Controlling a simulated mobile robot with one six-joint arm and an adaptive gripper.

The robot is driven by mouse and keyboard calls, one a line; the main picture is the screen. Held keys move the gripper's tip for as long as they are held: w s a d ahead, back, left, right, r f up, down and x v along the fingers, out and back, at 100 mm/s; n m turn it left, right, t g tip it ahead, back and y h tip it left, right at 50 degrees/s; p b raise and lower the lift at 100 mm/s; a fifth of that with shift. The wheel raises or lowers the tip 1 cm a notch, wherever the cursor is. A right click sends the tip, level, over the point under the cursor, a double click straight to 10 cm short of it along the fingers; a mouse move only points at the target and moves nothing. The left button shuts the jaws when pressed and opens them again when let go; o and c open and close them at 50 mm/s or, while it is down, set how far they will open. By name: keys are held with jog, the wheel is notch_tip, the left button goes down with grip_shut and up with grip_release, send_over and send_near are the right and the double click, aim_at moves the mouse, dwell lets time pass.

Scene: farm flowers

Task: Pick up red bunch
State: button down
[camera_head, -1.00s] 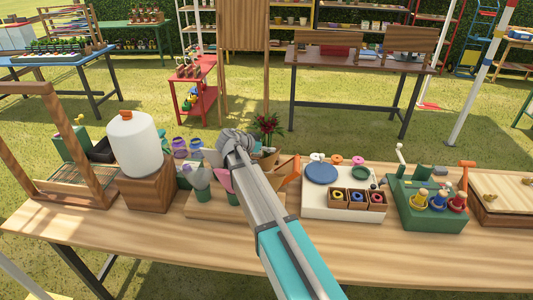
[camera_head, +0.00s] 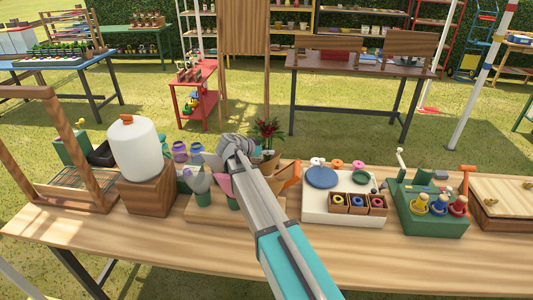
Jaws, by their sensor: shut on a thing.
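The red bunch (camera_head: 268,130), red flowers with dark green leaves, stands upright just beyond the end of my arm near the back edge of the wooden table (camera_head: 400,262). A tan base or wrap below it is partly covered by my arm. My gripper (camera_head: 237,148) is at the grey end of my arm, just left of the bunch. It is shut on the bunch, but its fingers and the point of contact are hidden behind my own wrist.
Grey and pink wraps in green cups stand left of my arm on a wooden board (camera_head: 192,212); an orange wrap (camera_head: 290,177) is right. A white jug (camera_head: 134,150) on a wooden block stands left. A white tray (camera_head: 312,207) and green stand (camera_head: 425,217) stand right.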

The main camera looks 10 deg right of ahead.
aim_at(262, 126)
jog(key=shift+r, duration=0.15)
notch_tip(262, 126, up, 10)
jog(key=p, duration=0.9)
jog(key=shift+p, duration=0.4)
